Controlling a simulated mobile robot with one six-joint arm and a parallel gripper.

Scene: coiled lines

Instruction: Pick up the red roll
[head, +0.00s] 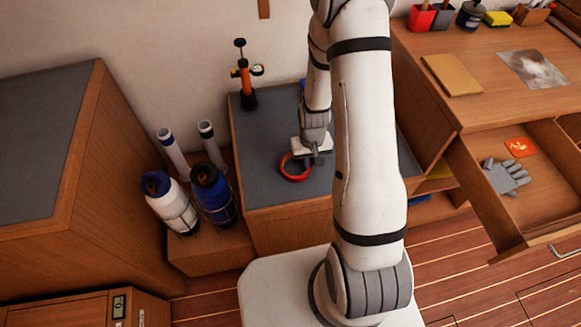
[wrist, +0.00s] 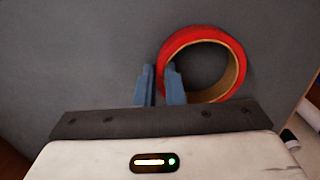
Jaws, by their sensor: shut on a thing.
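The red roll (head: 294,167) is a ring with a brown inner core and an open centre. It is at the grey-topped low cabinet (head: 262,125) in the head view, and I cannot tell whether it touches the top. In the wrist view the red roll (wrist: 242,62) is at the upper right of the fingers. My gripper (wrist: 160,82) is shut on the roll's left side, with one blue finger inside the ring and the other outside. In the head view my gripper (head: 314,157) is at the roll's right edge, and its fingertips are hard to make out.
An orange and black pump (head: 245,80) stands at the back left of the top. White and blue cylinders (head: 212,195) stand to the left. At right, an open drawer (head: 520,190) holds a grey glove (head: 506,177). The top's left part is clear.

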